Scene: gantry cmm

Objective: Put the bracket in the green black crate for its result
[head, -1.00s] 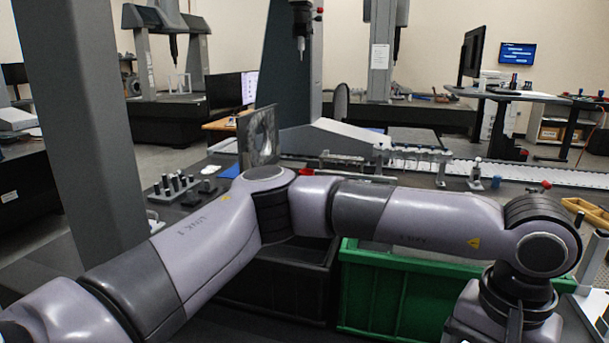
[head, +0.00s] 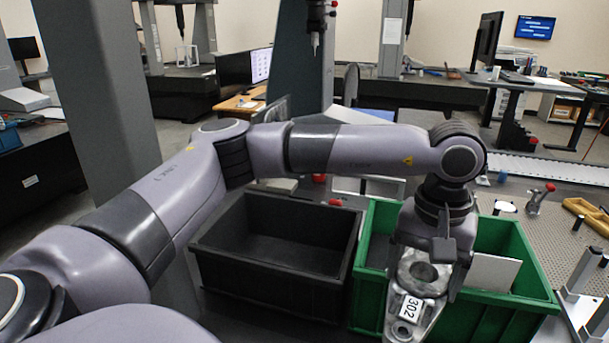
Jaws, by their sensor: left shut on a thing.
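My left gripper (head: 440,255) is shut on the bracket (head: 425,312), a grey metal part with a large round bore, a smaller ring at its lower end and a white label reading 302. The gripper holds it in front of and over the green crate (head: 535,300), hiding the crate's middle. The black crate (head: 270,297) stands just left of the green one, is open and looks empty. A flat light-grey piece (head: 492,272) shows inside the green crate at the right. My right gripper is out of view.
A grey upright column (head: 95,110) stands at the left. A measuring probe (head: 315,40) hangs at the back.

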